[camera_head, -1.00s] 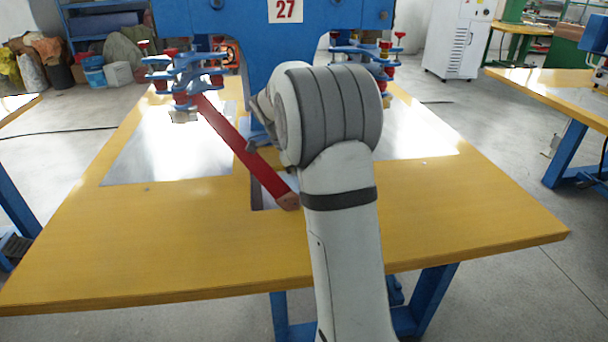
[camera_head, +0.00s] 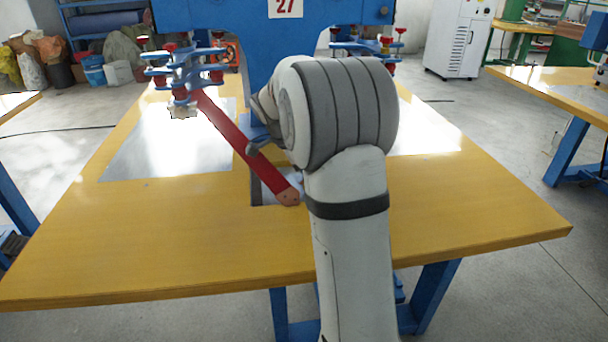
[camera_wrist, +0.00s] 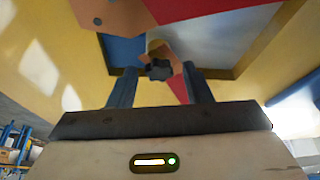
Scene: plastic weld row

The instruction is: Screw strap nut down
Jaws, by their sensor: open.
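A dark lobed knob, which looks like the strap nut (camera_wrist: 158,70), sits between the two fingers of my gripper (camera_wrist: 160,78) in the wrist view. The fingers are apart, one on each side of the knob. I cannot tell whether either touches it. A red strap (camera_head: 230,132) slants down in the head view from the blue frame to a brownish end piece with holes (camera_head: 288,196) above the table. In the wrist view the end piece (camera_wrist: 112,14) is at the top. My arm hides the gripper in the head view.
A blue press (camera_head: 270,45) stands over the yellow table (camera_head: 150,240). Blue and red clamp parts (camera_head: 185,75) hang at its left, and more (camera_head: 370,45) at its right. A shiny metal sheet (camera_head: 170,150) lies on the left. The table's front is clear.

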